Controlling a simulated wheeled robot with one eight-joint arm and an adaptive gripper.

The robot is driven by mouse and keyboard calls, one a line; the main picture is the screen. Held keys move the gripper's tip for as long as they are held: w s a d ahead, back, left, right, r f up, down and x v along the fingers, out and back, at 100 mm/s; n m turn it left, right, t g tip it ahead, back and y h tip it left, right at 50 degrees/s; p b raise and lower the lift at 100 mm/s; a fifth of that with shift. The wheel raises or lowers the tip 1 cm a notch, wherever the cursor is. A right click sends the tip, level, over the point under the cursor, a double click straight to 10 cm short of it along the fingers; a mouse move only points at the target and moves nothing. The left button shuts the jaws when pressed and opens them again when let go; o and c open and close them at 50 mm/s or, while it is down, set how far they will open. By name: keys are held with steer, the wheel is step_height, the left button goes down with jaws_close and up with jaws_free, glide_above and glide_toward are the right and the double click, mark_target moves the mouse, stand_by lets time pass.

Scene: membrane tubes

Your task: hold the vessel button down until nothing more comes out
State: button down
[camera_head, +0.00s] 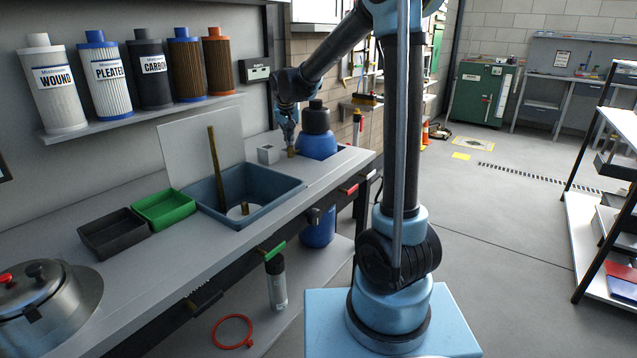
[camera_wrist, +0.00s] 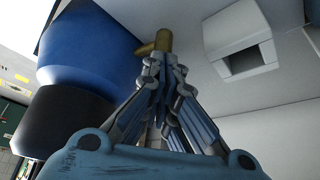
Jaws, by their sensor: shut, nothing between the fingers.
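My gripper (camera_head: 290,145) points down at this fitting. In the wrist view its fingers (camera_wrist: 166,68) are shut and empty, their tips just in front of the fitting. I cannot tell whether they touch it. I cannot make out which part is the button; the fingers hide some of the fitting.
A grey box (camera_head: 268,154) with an opening stands left of my gripper. A blue-grey sink (camera_head: 285,188), with an upright brown rod (camera_head: 216,160), a green tray (camera_head: 163,222) and a black tray (camera_head: 112,247) are further left. A steel pot (camera_head: 40,300) is front left.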

steer(key=shift+w+f, duration=0.15)
steer(key=shift+f, duration=0.15)
stand_by(0.6)
steer(key=shift+r, duration=0.1)
stand_by(4.8)
steer(key=v, duration=0.7)
stand_by(0.9)
